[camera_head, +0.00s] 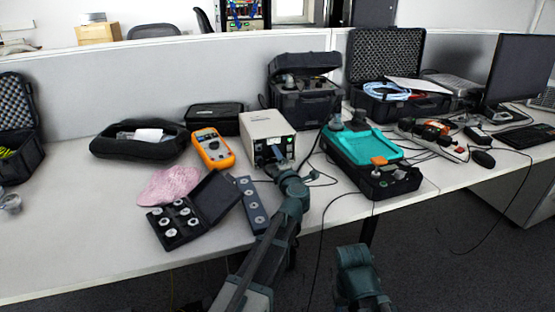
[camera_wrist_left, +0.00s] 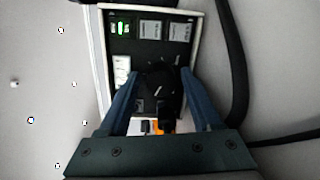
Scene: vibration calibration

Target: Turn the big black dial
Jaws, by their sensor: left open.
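The big black dial (camera_wrist_left: 158,88) shows in the left wrist view on the dark front panel of a white box-shaped device, with a light pointer mark on its face. My left gripper (camera_wrist_left: 161,77) is open, with one blue finger on each side of the dial. I cannot tell whether the fingers touch it. In the head view my left gripper (camera_head: 281,160) is at the front of the white device (camera_head: 263,124) and hides the dial. My right arm shows only in part at the bottom, and its gripper is not in view.
An orange multimeter (camera_head: 212,148) and an open black case of metal weights (camera_head: 181,228) lie left of the device. A teal-topped case (camera_head: 365,146) stands close on its right. Cables run over the table between them. A black case (camera_head: 304,99) stands behind.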

